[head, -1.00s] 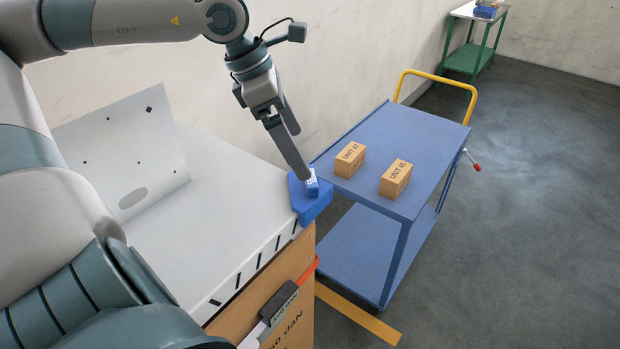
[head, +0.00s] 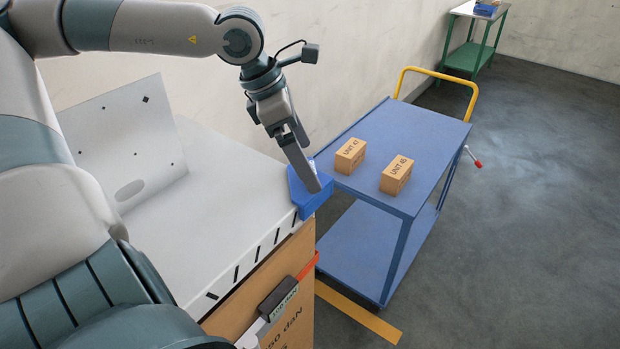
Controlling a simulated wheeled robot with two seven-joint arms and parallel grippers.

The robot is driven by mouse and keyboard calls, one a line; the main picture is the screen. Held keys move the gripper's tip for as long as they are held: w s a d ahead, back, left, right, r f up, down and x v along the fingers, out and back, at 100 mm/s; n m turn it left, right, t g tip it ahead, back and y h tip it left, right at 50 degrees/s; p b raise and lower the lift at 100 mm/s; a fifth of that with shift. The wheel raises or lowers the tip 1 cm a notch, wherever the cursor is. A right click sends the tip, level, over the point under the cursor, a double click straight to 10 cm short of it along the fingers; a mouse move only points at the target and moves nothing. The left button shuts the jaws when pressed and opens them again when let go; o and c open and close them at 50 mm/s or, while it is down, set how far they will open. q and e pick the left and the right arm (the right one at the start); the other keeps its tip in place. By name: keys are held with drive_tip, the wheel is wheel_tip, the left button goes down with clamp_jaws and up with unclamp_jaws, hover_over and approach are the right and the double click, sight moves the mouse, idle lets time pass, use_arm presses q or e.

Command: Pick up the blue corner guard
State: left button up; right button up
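The blue corner guard (head: 311,202) sits at the near right corner of the white-topped surface (head: 225,190), next to the blue cart. My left gripper (head: 314,186) comes down from above, with its visible finger in front of the guard. The finger hides the middle of the guard and most of its small pale label. I cannot tell whether the fingers touch the guard or how far apart they are. My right gripper is not in view.
A blue cart (head: 402,140) with a yellow handle bears two cardboard boxes, one (head: 350,155) left of the other (head: 396,175). A white panel (head: 125,145) stands on the left. A dark lever (head: 277,297) and a red strap mark the front. A green table (head: 470,58) stands far back.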

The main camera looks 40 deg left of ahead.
sight(299, 183)
use_arm(q)
drive_tip(key=x, duration=0.2)
drive_tip(key=b+x, duration=0.1)
drive_tip(key=shift+s+a+f, duration=0.1)
drive_tip(key=shift+s+f, duration=0.15)
drive_tip(key=shift+f, duration=0.1)
drive_tip(key=shift+w+f, duration=0.2)
drive_tip(key=shift+f, duration=0.15)
drive_tip(key=c, duration=1.4)
drive_tip(key=shift+w+d, duration=0.1)
drive_tip(key=shift+d, duration=0.25)
drive_tip(key=shift+c, duration=0.7)
drive_tip(key=shift+f, duration=0.1)
